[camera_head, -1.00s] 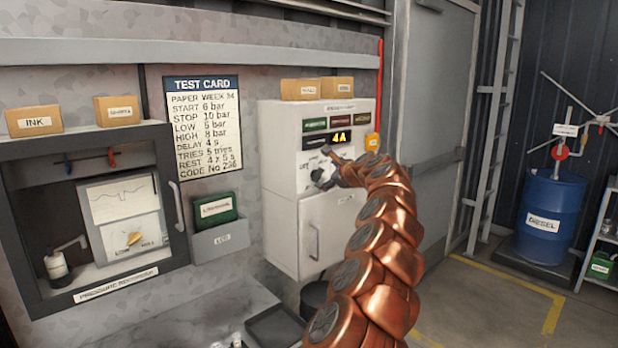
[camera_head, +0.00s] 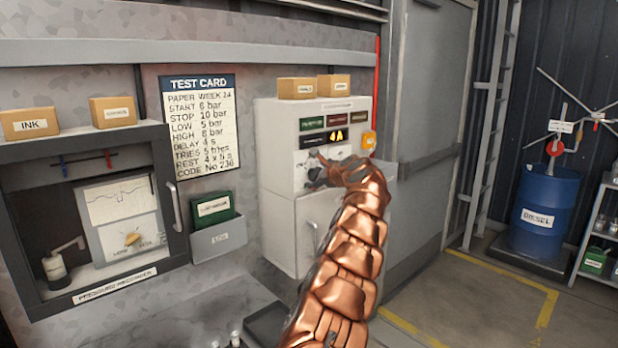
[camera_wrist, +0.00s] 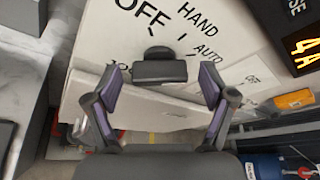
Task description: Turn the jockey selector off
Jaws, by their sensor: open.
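The jockey selector (camera_wrist: 160,70) is a black knob on the white panel in the wrist view, with OFF, HAND and AUTO printed around it. I cannot tell for sure which mark it points at. My gripper (camera_wrist: 160,84) is open, with one finger on each side of the knob. Neither finger clearly touches it. In the head view my gripper (camera_head: 318,174) is at the front of the white control cabinet (camera_head: 282,215), below its lit "4A" display (camera_head: 336,135). There the gripper and arm largely hide the selector.
An orange-yellow part (camera_head: 369,141) sits on the cabinet's right side. Boxes (camera_head: 296,90) stand on top. A green-filled holder (camera_head: 214,207) and a pressure recorder (camera_head: 125,212) are to the left. A blue diesel drum (camera_head: 545,212) stands right, with open floor before it.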

